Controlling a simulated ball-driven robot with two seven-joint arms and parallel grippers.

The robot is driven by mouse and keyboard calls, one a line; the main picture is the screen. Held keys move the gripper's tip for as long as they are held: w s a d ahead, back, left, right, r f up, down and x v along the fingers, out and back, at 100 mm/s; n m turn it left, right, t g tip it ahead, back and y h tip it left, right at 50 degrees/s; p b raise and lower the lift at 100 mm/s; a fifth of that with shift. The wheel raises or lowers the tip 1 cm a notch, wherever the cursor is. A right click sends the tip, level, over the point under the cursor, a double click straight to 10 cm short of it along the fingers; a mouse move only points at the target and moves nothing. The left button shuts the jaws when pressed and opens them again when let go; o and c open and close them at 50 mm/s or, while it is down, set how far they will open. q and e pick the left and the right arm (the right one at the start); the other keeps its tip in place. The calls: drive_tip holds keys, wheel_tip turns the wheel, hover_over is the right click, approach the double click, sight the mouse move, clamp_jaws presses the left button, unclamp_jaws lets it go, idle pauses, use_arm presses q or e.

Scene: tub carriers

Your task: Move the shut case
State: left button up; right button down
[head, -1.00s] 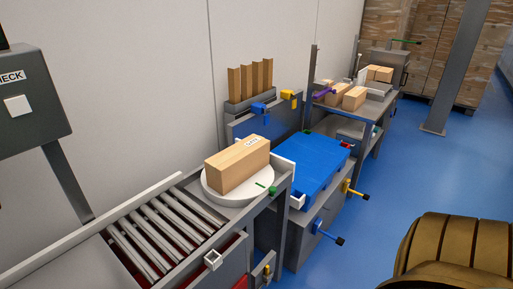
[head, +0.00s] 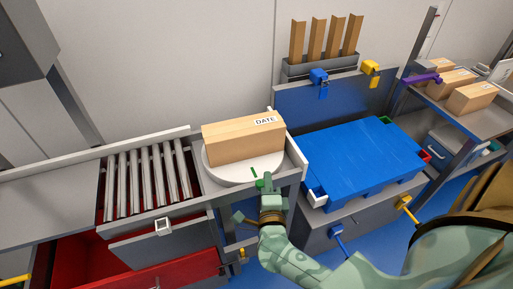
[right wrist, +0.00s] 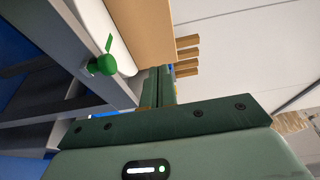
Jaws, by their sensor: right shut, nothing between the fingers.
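A shut cardboard case (head: 243,141) with a DATE label sits on a white round turntable (head: 238,174) at the end of the roller conveyor. Its plain brown side also shows in the right wrist view (right wrist: 152,28). A green knob (head: 257,179) is at the turntable's front edge and also shows in the right wrist view (right wrist: 103,65). My right gripper (head: 266,181) is shut and empty, just right of the knob and in front of the case, apart from the case. My left gripper is not in view.
A blue pallet (head: 360,158) lies on a grey stand to the right. Rollers (head: 147,183) run to the left, above an open red drawer (head: 80,260). Several upright cardboard pieces (head: 328,38) stand in a rack behind. A shelf (head: 455,117) with boxes is at the far right.

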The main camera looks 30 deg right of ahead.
sight(250, 142)
drive_tip(key=b+x, duration=0.1)
drive_tip(key=x, duration=0.9)
drive_tip(key=shift+f+b, duration=0.1)
drive_tip(key=shift+b, duration=0.3)
drive_tip(key=w, duration=0.1)
drive_tip(key=w+a+b, duration=0.1)
drive_tip(key=w, duration=0.1)
drive_tip(key=shift+a, duration=0.1)
drive_tip(key=shift+w, duration=0.25)
drive_tip(key=shift+w+a, duration=0.15)
drive_tip(key=shift+w, duration=0.4)
drive_tip(key=shift+w+a, duration=0.15)
drive_tip(key=shift+w, duration=0.4)
drive_tip(key=shift+s, duration=0.2)
